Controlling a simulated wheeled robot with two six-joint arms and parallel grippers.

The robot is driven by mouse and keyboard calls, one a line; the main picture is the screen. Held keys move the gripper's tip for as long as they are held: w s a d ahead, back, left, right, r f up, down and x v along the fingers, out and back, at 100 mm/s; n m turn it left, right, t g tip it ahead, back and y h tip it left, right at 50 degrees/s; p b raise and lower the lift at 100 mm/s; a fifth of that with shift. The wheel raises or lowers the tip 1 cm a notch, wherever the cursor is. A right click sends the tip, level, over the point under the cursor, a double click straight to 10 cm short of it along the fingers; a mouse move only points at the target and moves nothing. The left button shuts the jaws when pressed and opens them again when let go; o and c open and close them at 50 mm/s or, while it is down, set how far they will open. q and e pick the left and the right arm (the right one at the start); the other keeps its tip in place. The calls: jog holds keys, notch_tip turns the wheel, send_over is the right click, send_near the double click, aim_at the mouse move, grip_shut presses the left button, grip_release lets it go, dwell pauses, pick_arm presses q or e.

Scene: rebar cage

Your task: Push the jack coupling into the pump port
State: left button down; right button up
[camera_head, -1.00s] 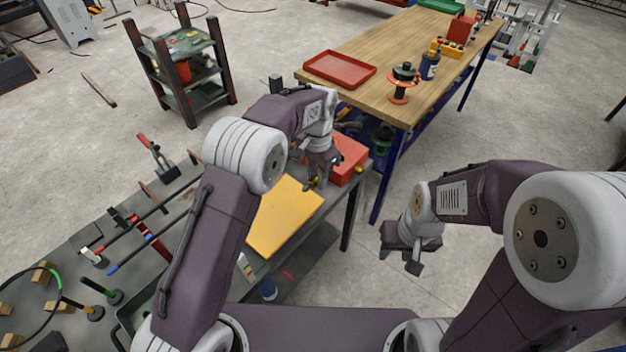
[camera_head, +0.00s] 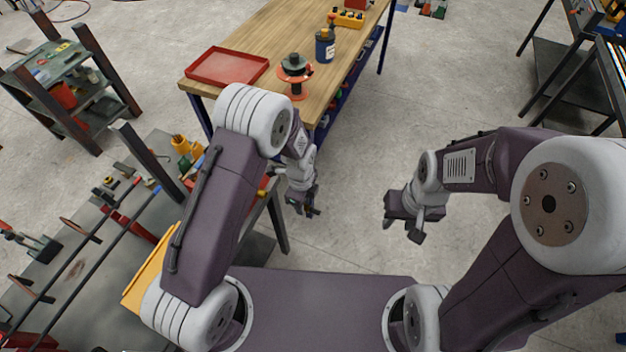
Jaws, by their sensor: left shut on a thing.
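My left gripper (camera_head: 306,205) hangs over bare floor, just past the right end of the dark metal bench. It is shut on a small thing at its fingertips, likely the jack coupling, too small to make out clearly. A bit of red (camera_head: 272,184) shows at the bench end behind my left arm, probably the red pump unit; most of it and its port are hidden. My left gripper is to the right of it and apart from it. My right gripper (camera_head: 404,226) is over the floor to the right, its fingers apart and empty.
The dark metal bench (camera_head: 75,270) with bars and tools is at the left, a yellow plate (camera_head: 150,275) on it. Floor is free at centre right.

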pick_arm(q)
jog(key=shift+s+a, duration=0.15)
jog(key=shift+s, duration=0.3)
jog(key=shift+s+a+r, duration=0.1)
jog(key=shift+s+a, duration=0.1)
jog(key=shift+a, duration=0.05)
jog(key=shift+w+a+p, duration=0.3)
jog(key=shift+w+a, duration=0.3)
jog(key=shift+a, duration=0.5)
jog(key=shift+w+a, duration=0.25)
jog(key=shift+a, duration=0.55)
jog(key=shift+w+a, duration=0.25)
jog(key=shift+a, duration=0.5)
jog(key=shift+w+a, duration=0.35)
jog(key=shift+a, duration=0.55)
jog(key=shift+w+a, duration=0.35)
jog(key=shift+a, duration=0.5)
jog(key=c, duration=1.1)
grip_release()
jog(key=shift+a, duration=0.15)
jog(key=shift+o, duration=0.2)
notch_tip(320, 180, up, 9)
jog(key=shift+r, duration=0.1)
